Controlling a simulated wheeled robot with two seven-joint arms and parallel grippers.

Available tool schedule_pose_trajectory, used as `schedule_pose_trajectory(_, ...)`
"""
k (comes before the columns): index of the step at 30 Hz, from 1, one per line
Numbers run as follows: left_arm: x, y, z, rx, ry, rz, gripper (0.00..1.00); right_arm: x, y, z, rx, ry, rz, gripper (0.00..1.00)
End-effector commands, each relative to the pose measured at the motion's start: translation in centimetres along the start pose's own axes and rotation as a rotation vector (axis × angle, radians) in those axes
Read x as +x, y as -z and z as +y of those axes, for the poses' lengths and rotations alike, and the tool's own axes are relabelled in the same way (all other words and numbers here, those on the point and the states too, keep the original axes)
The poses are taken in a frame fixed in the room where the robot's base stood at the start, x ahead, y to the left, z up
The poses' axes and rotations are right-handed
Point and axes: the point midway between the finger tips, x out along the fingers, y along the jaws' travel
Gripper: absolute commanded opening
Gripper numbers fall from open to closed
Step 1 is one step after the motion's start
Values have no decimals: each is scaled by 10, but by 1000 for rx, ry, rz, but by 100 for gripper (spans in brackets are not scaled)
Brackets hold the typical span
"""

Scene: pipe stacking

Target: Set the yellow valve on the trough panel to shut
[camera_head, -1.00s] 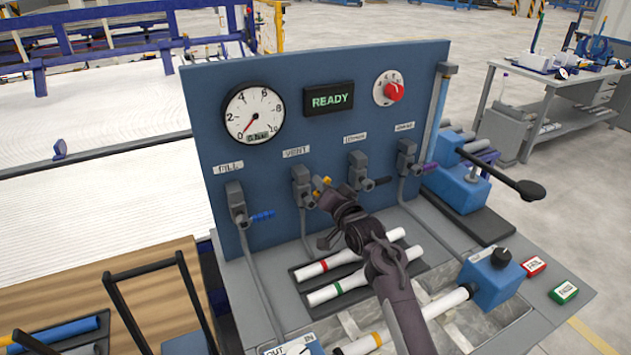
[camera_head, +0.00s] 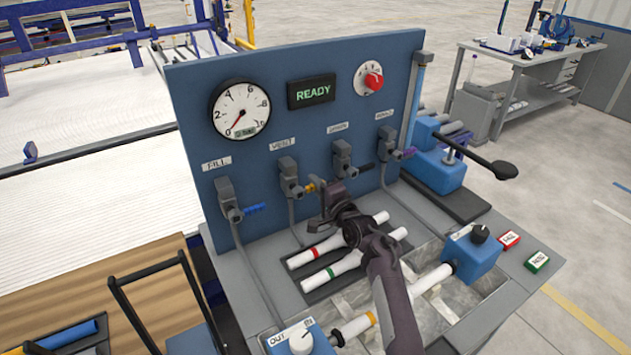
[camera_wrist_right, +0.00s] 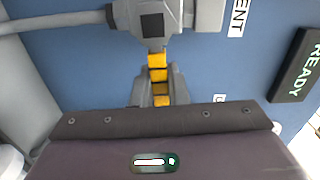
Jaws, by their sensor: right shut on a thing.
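The trough panel (camera_head: 400,75) is an upright blue board. Its yellow valve (camera_head: 290,176) sits under the VENT label, second from the left, with a short yellow handle (camera_head: 309,187) pointing right, across the grey pipe below. My right gripper (camera_head: 326,190) is at the handle's outer end and partly hides it in the head view. In the right wrist view the yellow handle (camera_wrist_right: 157,75) runs from the grey valve body (camera_wrist_right: 152,22) in between my right fingers (camera_wrist_right: 156,92), which are shut on it. My left gripper is not in view.
Blue (camera_head: 254,209), black (camera_head: 362,167) and purple (camera_head: 408,153) valve handles flank the yellow one. A READY display (camera_head: 312,92), gauge (camera_head: 240,109) and red knob (camera_head: 374,82) are above. White pipes (camera_head: 340,265) lie below my right arm.

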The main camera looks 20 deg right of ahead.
Motion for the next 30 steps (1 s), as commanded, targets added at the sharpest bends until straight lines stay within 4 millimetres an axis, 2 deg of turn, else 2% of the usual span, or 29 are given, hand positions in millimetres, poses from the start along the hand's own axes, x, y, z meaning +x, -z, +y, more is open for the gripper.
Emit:
schedule_pose_trajectory(20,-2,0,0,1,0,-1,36,0,0,4,69,-1,1,0)
schedule_pose_trajectory(21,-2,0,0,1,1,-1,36,0,0,4,69,-1,1,15)
schedule_pose_trajectory(26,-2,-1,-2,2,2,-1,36,0,0,4,68,-1,1,35)
schedule_pose_trajectory(30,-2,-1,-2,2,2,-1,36,0,0,4,66,-1,0,35)
